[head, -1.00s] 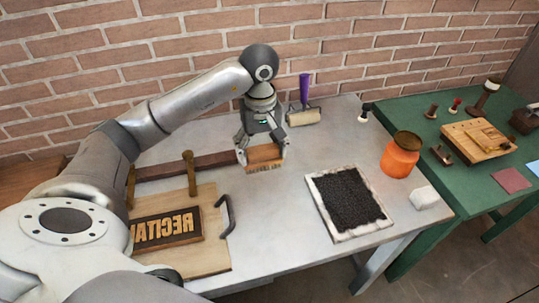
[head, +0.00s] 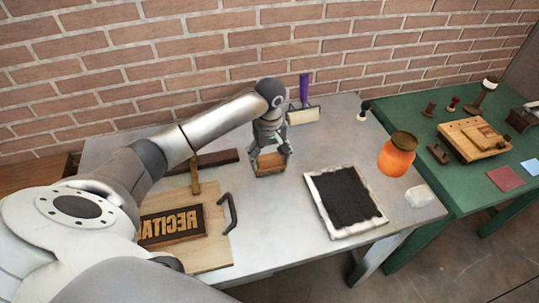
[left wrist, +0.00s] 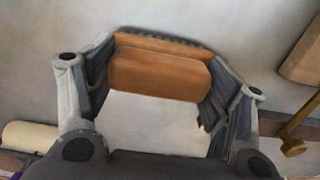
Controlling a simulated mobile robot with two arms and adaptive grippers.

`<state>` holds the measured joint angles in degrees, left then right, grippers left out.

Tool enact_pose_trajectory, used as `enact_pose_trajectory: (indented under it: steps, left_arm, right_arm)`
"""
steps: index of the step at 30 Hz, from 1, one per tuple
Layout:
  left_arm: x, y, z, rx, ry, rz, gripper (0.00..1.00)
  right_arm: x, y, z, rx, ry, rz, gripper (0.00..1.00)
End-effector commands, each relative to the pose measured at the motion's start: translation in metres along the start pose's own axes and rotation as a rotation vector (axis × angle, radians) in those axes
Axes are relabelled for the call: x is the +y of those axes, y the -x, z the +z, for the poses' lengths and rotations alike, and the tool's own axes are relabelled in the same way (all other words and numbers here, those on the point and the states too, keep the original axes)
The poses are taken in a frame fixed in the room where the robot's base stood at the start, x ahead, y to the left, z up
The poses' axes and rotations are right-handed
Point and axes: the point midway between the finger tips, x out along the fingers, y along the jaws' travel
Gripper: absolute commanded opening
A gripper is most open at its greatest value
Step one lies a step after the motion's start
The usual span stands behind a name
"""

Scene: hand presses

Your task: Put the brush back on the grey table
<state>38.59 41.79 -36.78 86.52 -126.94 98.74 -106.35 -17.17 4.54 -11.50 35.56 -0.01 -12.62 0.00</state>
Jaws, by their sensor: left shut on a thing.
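The brush, a brown wooden block (head: 270,163) with a dark bristle edge, is in my left gripper (head: 271,152) over the grey table (head: 275,220). In the left wrist view the brush (left wrist: 158,72) lies across between the two fingers, which press on its ends. The left gripper points down and is shut on it. The brush is low over the table; I cannot tell whether its underside touches. My right gripper is not in view.
A tray of black material (head: 347,196) lies to the right, with an orange jar (head: 396,157) beyond it. A roller with a purple handle (head: 304,92) stands behind. A wooden press board (head: 190,232) lies left. The table front of the brush is clear.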

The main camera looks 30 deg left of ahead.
Motion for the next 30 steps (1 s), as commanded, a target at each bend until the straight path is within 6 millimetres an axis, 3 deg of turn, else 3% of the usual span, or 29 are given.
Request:
enact_pose_trajectory:
  steps: [6,7,12,24,26,30]
  left_arm:
    - [0.0,-0.004,0.0,0.0,0.0,0.0,0.52]
    - [0.0,-0.004,0.0,0.0,0.0,0.0,0.76]
    - [0.0,-0.003,0.0,0.0,0.0,0.0,0.96]
    - [0.0,-0.001,0.0,-0.001,0.0,0.0,0.96]
    - [0.0,0.003,0.0,-0.001,0.0,0.0,0.96]
    - [0.0,0.023,-0.002,0.006,0.0,0.003,0.96]
  right_arm:
    - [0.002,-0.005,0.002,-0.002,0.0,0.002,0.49]
    - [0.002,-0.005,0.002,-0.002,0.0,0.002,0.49]
    - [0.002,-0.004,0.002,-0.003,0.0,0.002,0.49]
    - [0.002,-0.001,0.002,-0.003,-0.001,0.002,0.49]
    - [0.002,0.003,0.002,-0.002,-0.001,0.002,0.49]
    - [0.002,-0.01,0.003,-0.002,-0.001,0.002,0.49]
